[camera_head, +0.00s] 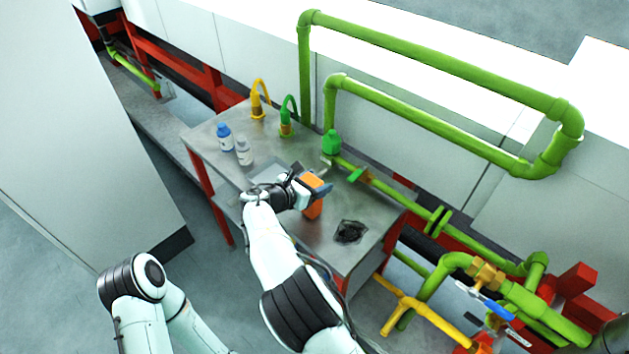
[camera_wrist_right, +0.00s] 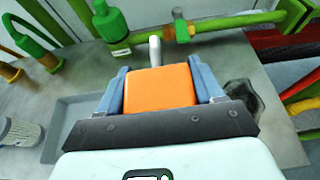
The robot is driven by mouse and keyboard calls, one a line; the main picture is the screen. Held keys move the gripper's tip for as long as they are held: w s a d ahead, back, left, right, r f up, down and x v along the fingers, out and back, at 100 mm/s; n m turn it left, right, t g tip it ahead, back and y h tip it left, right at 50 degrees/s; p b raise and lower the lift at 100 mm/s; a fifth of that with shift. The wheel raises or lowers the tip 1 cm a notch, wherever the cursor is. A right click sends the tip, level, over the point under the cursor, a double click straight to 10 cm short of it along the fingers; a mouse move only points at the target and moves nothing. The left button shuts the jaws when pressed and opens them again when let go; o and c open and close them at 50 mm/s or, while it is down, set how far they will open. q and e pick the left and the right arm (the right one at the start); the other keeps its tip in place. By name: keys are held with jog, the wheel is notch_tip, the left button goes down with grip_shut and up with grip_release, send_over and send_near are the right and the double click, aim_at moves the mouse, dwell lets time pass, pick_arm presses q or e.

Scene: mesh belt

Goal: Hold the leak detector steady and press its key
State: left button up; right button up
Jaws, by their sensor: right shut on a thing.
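The leak detector appears to be the orange block (camera_wrist_right: 160,88) between the blue-grey fingers of my right gripper (camera_wrist_right: 160,84) in the wrist view. The fingers are shut on its two sides. In the head view the orange body (camera_head: 312,210) shows at my right gripper (camera_head: 318,187), over the steel table. I cannot make out its key or a display. I cannot tell whether its lower end touches the table. My left arm shows only in part at the lower left of the head view; its gripper is not in view.
Yellow (camera_head: 257,100) and green taps (camera_head: 287,117) stand behind. Green pipes (camera_head: 440,75) run along the back and right.

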jog(key=shift+f, duration=0.55)
dwell(0.6)
jog(key=o, duration=1.3)
jog(key=c, duration=1.2)
pick_arm(q)
grip_shut()
